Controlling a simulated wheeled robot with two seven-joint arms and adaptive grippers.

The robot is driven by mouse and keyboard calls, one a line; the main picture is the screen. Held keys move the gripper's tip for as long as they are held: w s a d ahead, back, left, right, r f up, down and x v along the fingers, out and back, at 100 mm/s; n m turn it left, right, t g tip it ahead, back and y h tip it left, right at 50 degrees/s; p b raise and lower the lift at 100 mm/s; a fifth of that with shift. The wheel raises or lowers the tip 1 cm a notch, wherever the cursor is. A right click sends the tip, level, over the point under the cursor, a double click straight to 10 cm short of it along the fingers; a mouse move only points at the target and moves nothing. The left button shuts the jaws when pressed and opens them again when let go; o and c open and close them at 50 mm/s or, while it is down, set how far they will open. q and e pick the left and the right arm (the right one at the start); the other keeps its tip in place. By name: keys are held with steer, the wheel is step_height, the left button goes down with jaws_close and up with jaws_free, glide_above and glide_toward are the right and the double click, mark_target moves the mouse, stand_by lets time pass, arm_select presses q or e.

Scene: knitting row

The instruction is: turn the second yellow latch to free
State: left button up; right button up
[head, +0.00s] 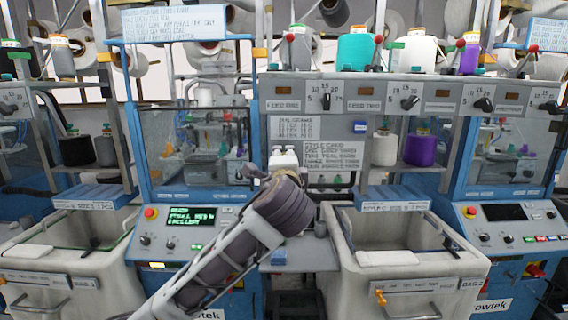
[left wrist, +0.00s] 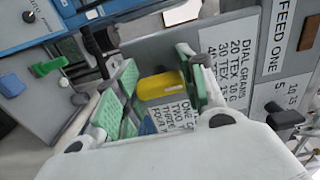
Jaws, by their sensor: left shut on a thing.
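My left gripper (head: 284,156) reaches up from the bottom of the head view to the middle of the machine, just below a sign headed DIAL GRAMS (head: 294,128). In the left wrist view its green-padded fingers (left wrist: 158,82) stand on either side of a yellow latch (left wrist: 164,87) and are shut on it. The latch lies in front of the grey panel beside the same sign. My gripper and arm hide the latch in the head view, and its turned angle cannot be told. My right gripper is not in view.
A grey panel (head: 420,90) with black knobs runs above, with thread cones on top. Grey bins (head: 450,268) stand left and right of my arm. A blue console (head: 180,268) with a green-lettered screen is left of the arm.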

arm_select(q)
steer(key=o, duration=1)
steer(key=shift+s, duration=0.1)
steer(key=shift+s, duration=5.95)
steer(key=shift+a+f, duration=0.1)
steer(key=shift+f, duration=0.05)
